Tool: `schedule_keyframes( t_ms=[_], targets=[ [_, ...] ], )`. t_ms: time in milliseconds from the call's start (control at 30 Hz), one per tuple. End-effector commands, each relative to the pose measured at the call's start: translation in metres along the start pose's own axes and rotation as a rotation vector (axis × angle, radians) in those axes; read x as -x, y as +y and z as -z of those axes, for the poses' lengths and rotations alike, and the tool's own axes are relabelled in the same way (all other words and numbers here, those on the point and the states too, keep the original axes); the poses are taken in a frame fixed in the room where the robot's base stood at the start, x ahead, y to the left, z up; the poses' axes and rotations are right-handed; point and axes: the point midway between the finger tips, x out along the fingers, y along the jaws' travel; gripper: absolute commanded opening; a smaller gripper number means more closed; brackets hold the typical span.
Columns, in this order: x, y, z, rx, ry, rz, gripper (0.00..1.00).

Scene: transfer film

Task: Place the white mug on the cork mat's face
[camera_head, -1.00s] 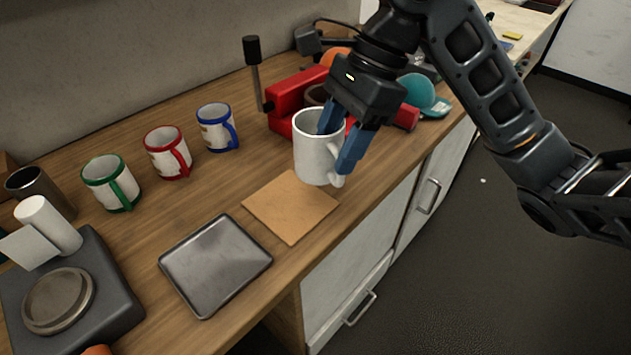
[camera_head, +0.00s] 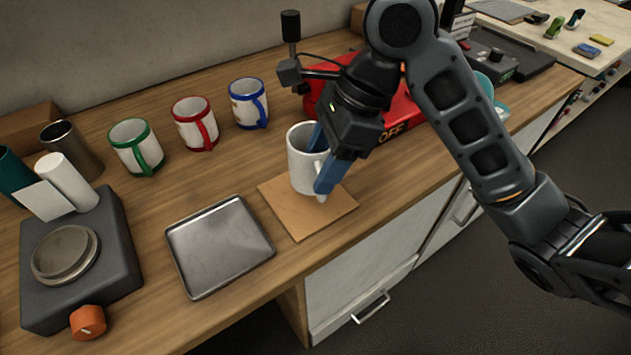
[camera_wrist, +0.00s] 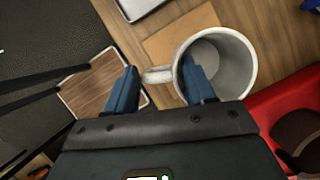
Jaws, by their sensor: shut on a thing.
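The white mug (camera_head: 301,163) is upright over the back part of the cork mat (camera_head: 312,221) in the head view. I cannot tell whether its base touches the mat. My gripper (camera_head: 322,164) is shut on the mug at its handle side, with one blue finger inside the rim and the other outside by the handle. The wrist view shows the mug (camera_wrist: 236,62) with its handle between the fingers, and part of the cork mat (camera_wrist: 180,36) beside and below it. The mug hides part of the mat.
A metal tray (camera_head: 220,247) lies left of the mat. Mugs with green (camera_head: 135,147), red (camera_head: 195,125) and blue (camera_head: 248,104) trim stand behind. A dark scale (camera_head: 115,255) is at left. A red machine (camera_head: 408,108) stands behind my gripper. The counter's front edge is close to the mat.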

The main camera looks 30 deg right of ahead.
Motion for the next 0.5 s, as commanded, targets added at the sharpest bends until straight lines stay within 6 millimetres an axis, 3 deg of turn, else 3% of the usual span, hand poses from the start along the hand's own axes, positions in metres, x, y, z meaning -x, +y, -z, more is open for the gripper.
schedule_keyframes(
  t_ms=[167,500],
  targets=[
    [-0.011,-0.001,-0.007,0.000,0.000,0.001,0.01],
    [-0.045,-0.001,0.008,-0.001,0.001,0.001,0.01]
  ],
)
